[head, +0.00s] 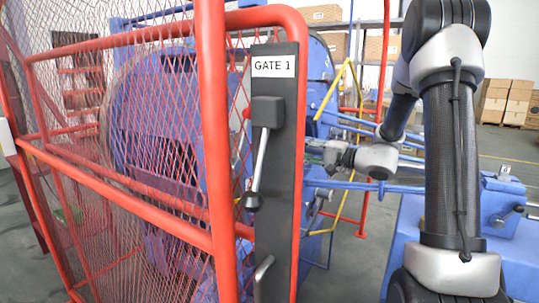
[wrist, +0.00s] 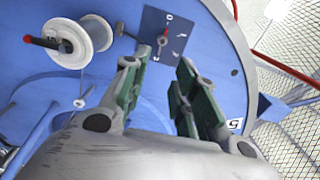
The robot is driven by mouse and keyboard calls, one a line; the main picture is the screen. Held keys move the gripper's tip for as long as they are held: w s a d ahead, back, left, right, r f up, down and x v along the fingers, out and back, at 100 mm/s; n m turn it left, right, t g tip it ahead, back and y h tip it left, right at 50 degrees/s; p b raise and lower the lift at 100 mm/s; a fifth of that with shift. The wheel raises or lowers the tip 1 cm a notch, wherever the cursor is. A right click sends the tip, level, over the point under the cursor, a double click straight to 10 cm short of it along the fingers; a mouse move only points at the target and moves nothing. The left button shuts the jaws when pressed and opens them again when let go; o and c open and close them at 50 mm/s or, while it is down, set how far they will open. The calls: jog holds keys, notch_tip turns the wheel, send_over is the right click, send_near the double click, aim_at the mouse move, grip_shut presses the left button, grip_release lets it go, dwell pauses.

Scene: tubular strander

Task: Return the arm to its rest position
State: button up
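My arm rises at the right of the head view, bends over at the top and reaches down behind its upright link. My gripper (head: 318,158) points left, toward the blue machine beyond the gate post. In the wrist view my gripper (wrist: 165,70) shows its two green-padded fingers apart, with nothing held between them. Beyond the fingertips is a blue round plate (wrist: 215,60) with a dark dial panel (wrist: 168,38) bearing a red pointer. I cannot tell the exact distance from the fingertips to the panel.
A red mesh fence and the GATE 1 post (head: 275,170) with a lever handle (head: 260,160) stand at left and centre. A white spool (wrist: 85,42) with a red-tipped dark rod sits on the blue plate. Blue rails (head: 400,187) run near the gripper. Cartons (head: 505,100) stand behind.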

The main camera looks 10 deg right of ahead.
jog(key=s+a+f+g+h, duration=0.1)
jog(key=s+f+g, duration=0.4)
jog(key=s, duration=0.4)
jog(key=s+f+g+h, duration=0.1)
jog(key=s+f+g, duration=0.35)
jog(key=s, duration=0.35)
jog(key=s+d+r+n+g+h, duration=0.1)
jog(key=s+d+n+h, duration=0.2)
jog(key=s, duration=0.4)
jog(key=s+d+r+n+g+h, duration=0.2)
jog(key=s+d+h, duration=0.25)
jog(key=s, duration=0.25)
jog(key=s+r+n+t+h, duration=0.3)
jog(key=s+r+t, duration=0.1)
jog(key=r, duration=0.3)
jog(key=shift+a+r+n, duration=0.15)
jog(key=shift+n, duration=0.25)
